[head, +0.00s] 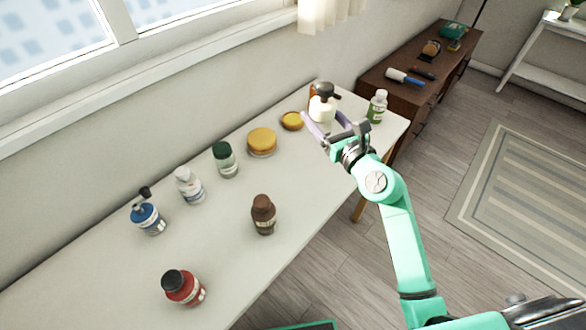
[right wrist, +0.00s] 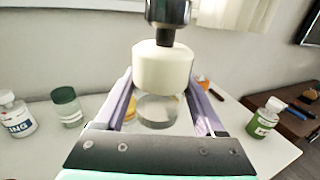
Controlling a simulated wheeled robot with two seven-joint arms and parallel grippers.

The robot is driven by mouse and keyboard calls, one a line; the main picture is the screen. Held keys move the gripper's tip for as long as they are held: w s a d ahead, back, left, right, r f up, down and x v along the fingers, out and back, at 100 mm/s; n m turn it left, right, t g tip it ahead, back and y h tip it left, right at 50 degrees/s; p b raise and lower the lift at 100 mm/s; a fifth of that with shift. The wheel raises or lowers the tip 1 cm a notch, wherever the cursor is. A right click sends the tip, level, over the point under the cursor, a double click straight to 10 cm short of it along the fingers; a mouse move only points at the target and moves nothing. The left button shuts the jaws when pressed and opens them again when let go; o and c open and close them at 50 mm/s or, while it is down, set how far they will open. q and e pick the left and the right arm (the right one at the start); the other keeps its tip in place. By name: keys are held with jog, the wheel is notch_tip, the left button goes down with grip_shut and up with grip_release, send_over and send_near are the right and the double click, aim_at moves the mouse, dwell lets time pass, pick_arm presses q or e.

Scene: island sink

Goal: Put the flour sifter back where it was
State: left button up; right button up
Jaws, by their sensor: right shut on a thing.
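My right gripper (head: 335,124) is over the far end of the white table, its purple fingers on either side of a cream container (head: 321,110) with a black top. In the right wrist view the cream container (right wrist: 162,68) stands upright between the fingers (right wrist: 162,105), with a clear glassy part below it. I cannot tell for sure whether it is the flour sifter, or whether it touches the table. An amber-brown thing (head: 315,88) is partly hidden behind it. My left gripper is not in view.
On the white table (head: 310,185), a green bottle (head: 377,107) stands right of the gripper, yellow round items (head: 262,141) to its left. Several bottles stand nearer, including a brown one (head: 264,216) and a red one (head: 184,288). A wooden cabinet (head: 400,92) stands beyond. The table's middle is clear.

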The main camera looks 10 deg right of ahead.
pick_arm(q)
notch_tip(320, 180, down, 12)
jog(key=b, duration=1.1)
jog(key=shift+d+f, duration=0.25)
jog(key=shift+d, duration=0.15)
pick_arm(e)
jog(key=f, duration=1.7)
jog(key=shift+d+f, duration=0.1)
jog(key=shift+d, duration=0.2)
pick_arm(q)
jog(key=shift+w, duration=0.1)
